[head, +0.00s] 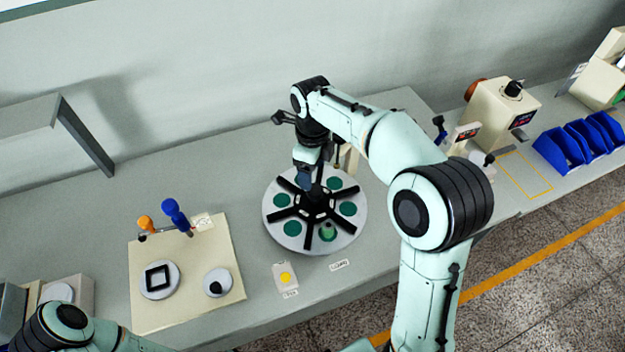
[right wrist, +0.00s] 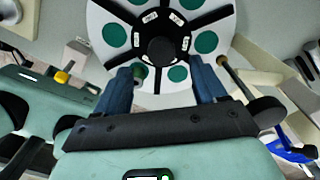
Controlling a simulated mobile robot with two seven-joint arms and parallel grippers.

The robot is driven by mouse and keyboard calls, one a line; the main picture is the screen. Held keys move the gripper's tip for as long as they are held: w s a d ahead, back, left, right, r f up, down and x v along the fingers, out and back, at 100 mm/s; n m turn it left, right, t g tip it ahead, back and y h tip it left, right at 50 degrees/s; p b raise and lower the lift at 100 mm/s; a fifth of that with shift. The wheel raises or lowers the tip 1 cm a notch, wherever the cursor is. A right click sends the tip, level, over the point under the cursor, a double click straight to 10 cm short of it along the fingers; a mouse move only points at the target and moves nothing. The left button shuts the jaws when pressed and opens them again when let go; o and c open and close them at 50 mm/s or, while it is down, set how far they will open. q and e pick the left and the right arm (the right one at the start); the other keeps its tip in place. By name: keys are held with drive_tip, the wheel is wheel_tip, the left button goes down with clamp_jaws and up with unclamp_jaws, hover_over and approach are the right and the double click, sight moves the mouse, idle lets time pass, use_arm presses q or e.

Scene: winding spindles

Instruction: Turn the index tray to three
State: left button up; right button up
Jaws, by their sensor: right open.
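The index tray (head: 358,219) is a round white disc on the bench with green round spots between black spokes. Its dark central hub (right wrist: 161,49) has small white labels, too small to read. A small greenish piece (head: 328,232) stands on one near spot. My right gripper (head: 311,178) is above the hub, pointing down. In the right wrist view its two blue fingers are apart, with the hub ahead between them and nothing held. I cannot tell whether they touch the hub. Part of my left arm shows at the lower left; its gripper is out of view.
A plate with a yellow button (head: 285,278) lies in front of the tray. A beige board (head: 190,299) with two round fixtures and blue and orange handled tools is to the left. A beige machine (head: 497,108) and blue bins (head: 560,148) are to the right. A beige post stands behind the tray.

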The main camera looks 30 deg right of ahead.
wheel_tip(320, 180, up, 5)
drive_tip(key=shift+f+p, duration=0.1)
drive_tip(key=shift+p, duration=0.2)
drive_tip(key=shift+a, duration=0.1)
idle(0.3)
